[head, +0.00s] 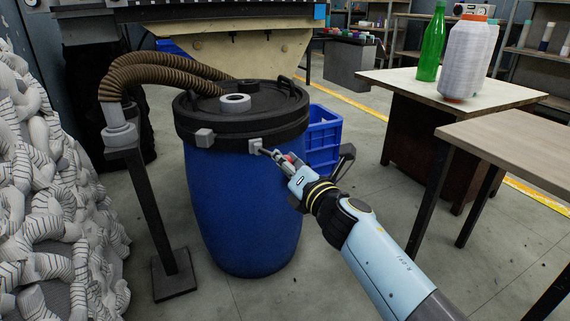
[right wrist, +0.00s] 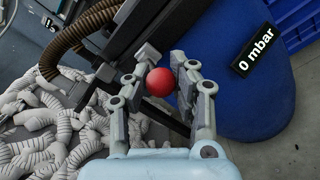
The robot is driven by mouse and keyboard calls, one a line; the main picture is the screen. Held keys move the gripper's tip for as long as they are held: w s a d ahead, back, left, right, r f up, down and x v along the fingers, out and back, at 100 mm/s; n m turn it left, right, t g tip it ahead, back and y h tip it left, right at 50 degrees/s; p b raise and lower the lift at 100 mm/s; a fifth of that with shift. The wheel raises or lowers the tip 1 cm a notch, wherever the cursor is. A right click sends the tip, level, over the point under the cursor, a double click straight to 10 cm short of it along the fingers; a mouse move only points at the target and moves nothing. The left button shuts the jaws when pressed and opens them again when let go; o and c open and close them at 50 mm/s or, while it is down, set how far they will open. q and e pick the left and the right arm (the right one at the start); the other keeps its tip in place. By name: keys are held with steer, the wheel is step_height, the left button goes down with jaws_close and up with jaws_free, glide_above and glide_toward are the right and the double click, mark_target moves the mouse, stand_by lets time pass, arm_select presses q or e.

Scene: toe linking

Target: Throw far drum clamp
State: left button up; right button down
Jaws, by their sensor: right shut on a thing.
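The blue drum (head: 245,210) stands upright with a black lid and rim band (head: 240,125). Two small grey clamp blocks sit on the band, one at the left front (head: 204,138) and one at the right front (head: 255,147). My right gripper (head: 283,159) is at the right-front clamp, close to the drum wall. In the right wrist view my right gripper (right wrist: 162,68) is shut on a red ball knob (right wrist: 160,82). The fingers hide part of the lever, and its link to the clamp is unclear. My left gripper is not in view.
A ribbed brown hose (head: 165,68) runs from a post (head: 155,205) to the lid. White ribbed tubes (head: 50,190) pile at left. A blue crate (head: 323,135) stands behind the drum. Tables (head: 510,140) are at right. A "0 mbar" label (right wrist: 256,52) shows in the wrist view.

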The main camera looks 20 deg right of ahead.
steer(key=shift+f, duration=0.1)
steer(key=c, duration=1)
jaws_free()
steer(key=v, duration=1.2)
